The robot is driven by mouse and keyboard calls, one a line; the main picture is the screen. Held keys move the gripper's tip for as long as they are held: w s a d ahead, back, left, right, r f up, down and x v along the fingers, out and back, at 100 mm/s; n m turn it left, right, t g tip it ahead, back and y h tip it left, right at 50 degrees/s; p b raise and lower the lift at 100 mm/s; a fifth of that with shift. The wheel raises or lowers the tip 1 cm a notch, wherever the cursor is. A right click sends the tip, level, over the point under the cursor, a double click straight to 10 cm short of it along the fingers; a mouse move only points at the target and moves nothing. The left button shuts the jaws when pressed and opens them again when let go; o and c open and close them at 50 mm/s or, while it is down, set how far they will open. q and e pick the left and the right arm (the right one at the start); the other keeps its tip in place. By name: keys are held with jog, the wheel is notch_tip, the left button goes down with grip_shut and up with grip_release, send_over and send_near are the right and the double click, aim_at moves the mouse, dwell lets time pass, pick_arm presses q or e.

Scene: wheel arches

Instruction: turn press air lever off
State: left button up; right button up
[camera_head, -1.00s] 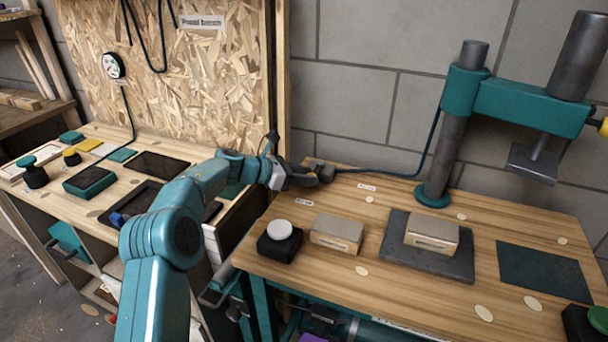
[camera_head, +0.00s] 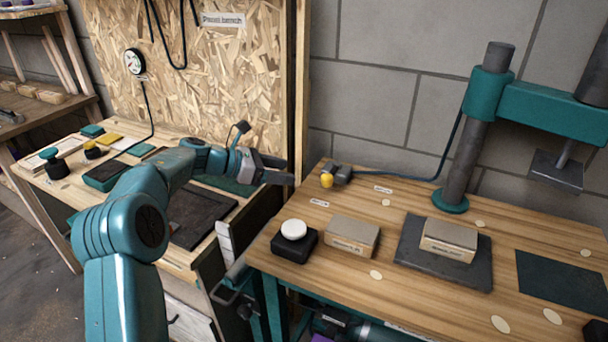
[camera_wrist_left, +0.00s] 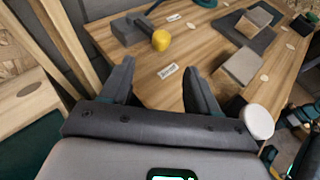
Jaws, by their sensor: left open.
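The air lever shows as a yellow knob (camera_head: 327,181) on a dark grey valve body (camera_head: 342,173) at the back left of the press table. A dark hose runs from the body to the right. In the wrist view the yellow knob (camera_wrist_left: 161,40) sits ahead of the fingers, on the near side of the grey body (camera_wrist_left: 128,29). My left gripper (camera_head: 285,172) is to the left of the knob, near the table's left edge, apart from it. Its jaws (camera_wrist_left: 158,72) are open with nothing between them. My right gripper is out of view.
The press table (camera_head: 400,292) holds a black box with a white button (camera_head: 293,230), a tan block (camera_head: 352,236), and another block (camera_head: 449,240) on a dark plate. The press column (camera_head: 466,150) stands behind. A wooden post (camera_head: 297,90) rises close behind my left gripper.

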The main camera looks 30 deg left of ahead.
pick_arm(q)
jog(key=v, duration=0.4)
jog(key=shift+s+a, duration=0.1)
jog(key=shift+s, duration=0.05)
dwell(0.4)
